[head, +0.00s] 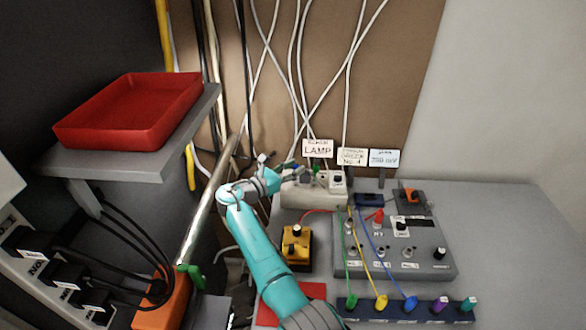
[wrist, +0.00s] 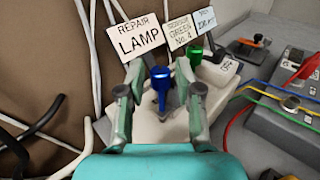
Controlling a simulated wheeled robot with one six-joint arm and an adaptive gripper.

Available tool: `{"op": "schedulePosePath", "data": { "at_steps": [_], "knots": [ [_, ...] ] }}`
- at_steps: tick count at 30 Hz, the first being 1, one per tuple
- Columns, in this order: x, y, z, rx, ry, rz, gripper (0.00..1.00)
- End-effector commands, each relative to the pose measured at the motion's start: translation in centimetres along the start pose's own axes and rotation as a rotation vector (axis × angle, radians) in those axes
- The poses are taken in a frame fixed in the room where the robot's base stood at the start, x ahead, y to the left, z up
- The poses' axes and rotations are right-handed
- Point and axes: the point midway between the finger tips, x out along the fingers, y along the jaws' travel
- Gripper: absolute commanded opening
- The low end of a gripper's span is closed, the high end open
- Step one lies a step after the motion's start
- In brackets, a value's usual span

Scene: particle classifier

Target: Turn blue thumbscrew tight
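The blue thumbscrew (wrist: 161,84) stands upright on a white block (wrist: 152,128) in the wrist view, with a flared blue head on a narrower stem. My gripper (wrist: 159,92) is open, with one finger to the left and one to the right of the thumbscrew. Gaps show on both sides, so neither finger appears to touch it. In the head view my gripper (head: 290,168) is at the left end of the white block (head: 315,195), and I cannot make out the blue thumbscrew there. A green thumbscrew (wrist: 195,54) stands just behind and right of the blue one.
Label cards, including "REPAIR LAMP" (head: 318,148), stand behind the block. A grey panel (head: 435,262) with coloured cables lies to the right, and a yellow box (head: 297,245) in front. White cables hang against the brown board. A red tray (head: 130,108) sits on a shelf at left.

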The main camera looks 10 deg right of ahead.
Motion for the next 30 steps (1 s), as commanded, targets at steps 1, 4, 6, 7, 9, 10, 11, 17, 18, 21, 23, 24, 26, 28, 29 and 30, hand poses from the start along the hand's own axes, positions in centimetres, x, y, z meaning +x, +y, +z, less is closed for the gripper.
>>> {"op": "schedulePosePath", "data": {
  "at_steps": [1,4,6,7,9,10,11,17,18,21,23,24,26,28,29,30],
  "knots": [
    [0.0,0.0,0.0,0.0,0.0,0.0,0.46],
    [0.0,0.0,0.0,0.0,0.0,0.0,0.46],
    [0.0,0.0,0.0,0.0,0.0,0.0,0.46],
    [0.0,0.0,0.0,0.0,0.0,0.0,0.46],
    [0.0,0.0,0.1,0.0,-0.001,0.0,0.46],
    [0.0,0.0,0.2,0.001,-0.001,0.0,0.46],
    [0.0,0.0,0.3,0.001,-0.001,0.0,0.46],
    [-0.1,0.0,2.9,0.005,-0.001,0.0,0.46],
    [-0.1,0.1,3.7,0.004,-0.002,0.0,0.46],
    [-0.2,0.1,5.6,0.005,-0.002,0.0,0.46],
    [-0.2,0.1,6.6,0.004,-0.001,0.0,0.46],
    [-0.2,0.1,7.2,0.003,-0.001,0.0,0.46],
    [-0.3,0.1,8.1,0.003,0.0,0.0,0.46],
    [-0.3,0.1,8.8,0.001,0.0,0.0,0.46],
    [-0.3,0.2,9.1,0.001,0.0,0.0,0.46],
    [-0.3,0.2,9.4,0.001,0.0,0.0,0.46]
  ]
}}
